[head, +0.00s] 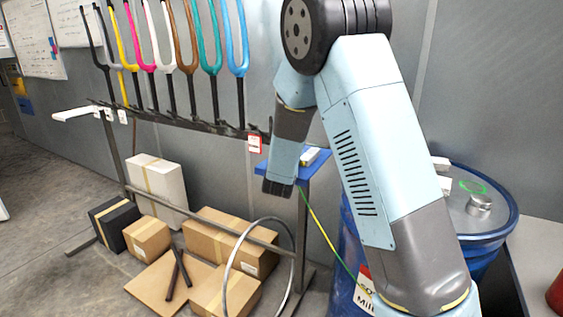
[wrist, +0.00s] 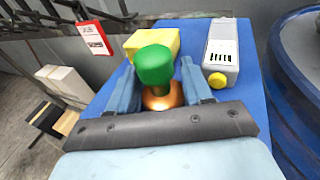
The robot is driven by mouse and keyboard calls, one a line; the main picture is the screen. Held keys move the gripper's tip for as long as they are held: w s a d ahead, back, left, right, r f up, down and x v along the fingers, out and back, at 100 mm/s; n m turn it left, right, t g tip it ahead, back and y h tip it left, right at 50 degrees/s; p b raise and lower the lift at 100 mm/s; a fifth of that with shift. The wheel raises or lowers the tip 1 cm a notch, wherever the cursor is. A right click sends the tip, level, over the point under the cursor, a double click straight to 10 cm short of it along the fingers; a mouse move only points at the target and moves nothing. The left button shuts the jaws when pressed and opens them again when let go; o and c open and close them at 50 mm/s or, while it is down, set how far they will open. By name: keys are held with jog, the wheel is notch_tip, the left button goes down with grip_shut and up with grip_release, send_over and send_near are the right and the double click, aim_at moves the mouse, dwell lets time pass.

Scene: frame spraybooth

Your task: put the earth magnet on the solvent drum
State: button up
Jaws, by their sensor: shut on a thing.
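The earth magnet appears to be the piece with a green knob (wrist: 154,66) and a copper-coloured base (wrist: 162,97). My gripper (wrist: 157,78) is shut on it, one finger on each side, over a blue shelf (wrist: 240,100). I cannot tell whether its base touches the shelf. In the head view my wrist hides the magnet and fingers. The solvent drum (head: 455,217) is blue with a grey lid, at the right behind my arm. Its lid bears a green ring mark (head: 473,187) and a silver cap (head: 480,203). The drum's side also shows in the wrist view (wrist: 287,115).
A yellow block (wrist: 153,41) and a grey-white box with a yellow button (wrist: 220,52) sit on the shelf beside the magnet. A rack of coloured forks (head: 172,60) runs along the wall. Cardboard boxes (head: 215,245) and a hoop (head: 229,270) stand below. A yellow-green cable (head: 320,228) hangs near the drum.

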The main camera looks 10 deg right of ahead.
jog(key=o, duration=0.9)
jog(key=shift+o, duration=0.2)
